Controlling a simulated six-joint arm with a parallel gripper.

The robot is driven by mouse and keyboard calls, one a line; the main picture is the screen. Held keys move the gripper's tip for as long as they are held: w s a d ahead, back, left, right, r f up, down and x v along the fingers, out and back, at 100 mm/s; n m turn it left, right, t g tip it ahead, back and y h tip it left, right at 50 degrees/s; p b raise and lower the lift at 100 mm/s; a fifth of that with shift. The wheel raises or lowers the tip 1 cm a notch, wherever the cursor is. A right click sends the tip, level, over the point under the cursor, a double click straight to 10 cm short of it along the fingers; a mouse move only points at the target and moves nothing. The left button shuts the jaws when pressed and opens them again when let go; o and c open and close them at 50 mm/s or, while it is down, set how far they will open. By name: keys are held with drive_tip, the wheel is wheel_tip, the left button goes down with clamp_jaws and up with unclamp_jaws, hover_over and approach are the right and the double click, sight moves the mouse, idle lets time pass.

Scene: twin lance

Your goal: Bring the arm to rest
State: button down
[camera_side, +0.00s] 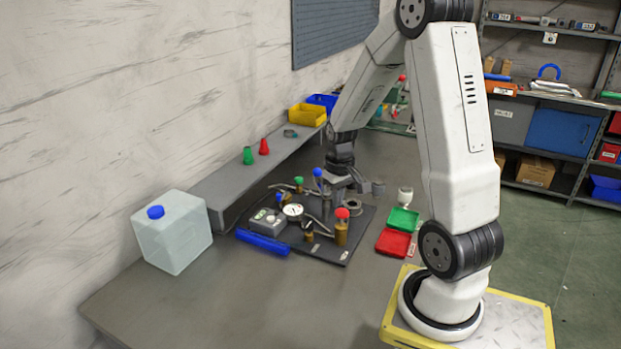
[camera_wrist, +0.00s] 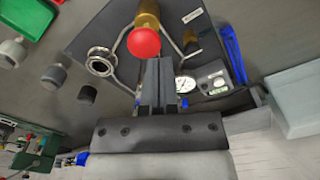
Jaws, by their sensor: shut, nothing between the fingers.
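My gripper (camera_wrist: 158,62) is shut and empty, with its two fingers together in the wrist view. In the side view my gripper hangs over the dark fixture plate (camera_side: 346,249), among its fittings; its fingertips are hard to make out there. The plate carries a brass part with a red ball (camera_side: 342,213), a dial gauge (camera_side: 292,211), and green and blue knobs. In the wrist view the red ball (camera_wrist: 144,42) shows just beside the fingertips, and the gauge (camera_wrist: 184,84) lies to their right. I cannot tell whether the fingers touch anything.
A translucent jug (camera_side: 172,236) with a blue cap stands at the left of the bench. A blue tool (camera_side: 262,242) lies along the plate's front left. Red (camera_side: 393,243) and green (camera_side: 403,219) trays lie right of the plate. A grey ledge (camera_side: 225,190) runs behind. The front bench is clear.

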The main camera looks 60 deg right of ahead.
drive_tip(key=a+r+n+t, duration=0.1)
drive_tip(key=a+n, duration=0.4)
drive_tip(key=a, duration=1.8)
drive_tip(key=shift+w+r+n+t, duration=0.3)
drive_tip(key=shift+w+r+t, duration=0.1)
drive_tip(key=shift+t, duration=0.3)
drive_tip(key=c, duration=1.3)
unclamp_jaws()
